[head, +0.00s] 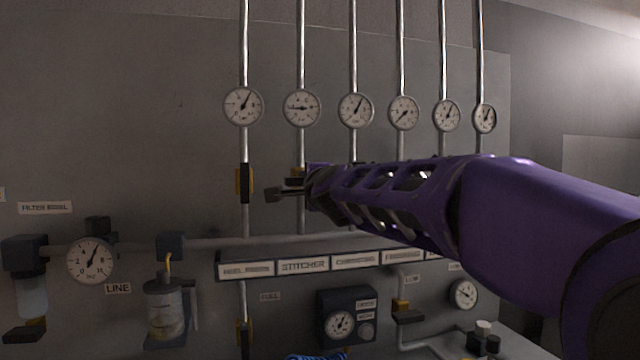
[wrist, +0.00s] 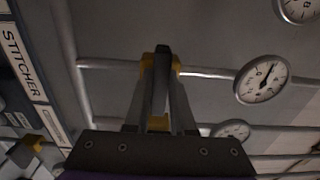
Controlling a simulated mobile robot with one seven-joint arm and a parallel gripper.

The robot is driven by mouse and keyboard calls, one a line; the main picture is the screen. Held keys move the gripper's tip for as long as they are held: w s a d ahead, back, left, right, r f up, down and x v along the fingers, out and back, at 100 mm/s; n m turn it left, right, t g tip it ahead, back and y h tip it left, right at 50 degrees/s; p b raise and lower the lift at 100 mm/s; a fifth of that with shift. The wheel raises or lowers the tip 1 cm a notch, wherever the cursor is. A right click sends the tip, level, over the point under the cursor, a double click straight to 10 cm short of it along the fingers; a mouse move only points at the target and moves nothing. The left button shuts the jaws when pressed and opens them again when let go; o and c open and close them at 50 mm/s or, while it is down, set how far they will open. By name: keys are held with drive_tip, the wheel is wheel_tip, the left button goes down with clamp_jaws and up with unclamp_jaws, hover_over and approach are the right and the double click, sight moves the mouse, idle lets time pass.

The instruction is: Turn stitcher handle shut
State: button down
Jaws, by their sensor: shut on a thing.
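The stitcher pipe rises above the STITCHER label (head: 303,265) in the head view, with a yellow valve body (head: 298,172) partly hidden behind my gripper (head: 294,188). In the wrist view, my gripper (wrist: 161,85) reaches the pipe with its two fingers close together on the dark valve handle (wrist: 162,62). Yellow parts of the valve show on both sides of the handle. The handle appears to lie across the pipe, though the fingers hide part of it. The stitcher gauge (head: 302,107) above has its needle pointing left.
A neighbouring yellow valve (head: 244,182) with an upright dark handle is close on the left. My forearm covers the pipes to the right. The label rail (head: 340,263), a line gauge (head: 91,261) and a control box (head: 346,316) are below.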

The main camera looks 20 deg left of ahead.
idle(0.4)
drive_tip(key=c, duration=0.8)
unclamp_jaws()
drive_tip(key=shift+o, duration=0.2)
drive_tip(key=shift+s, duration=0.1)
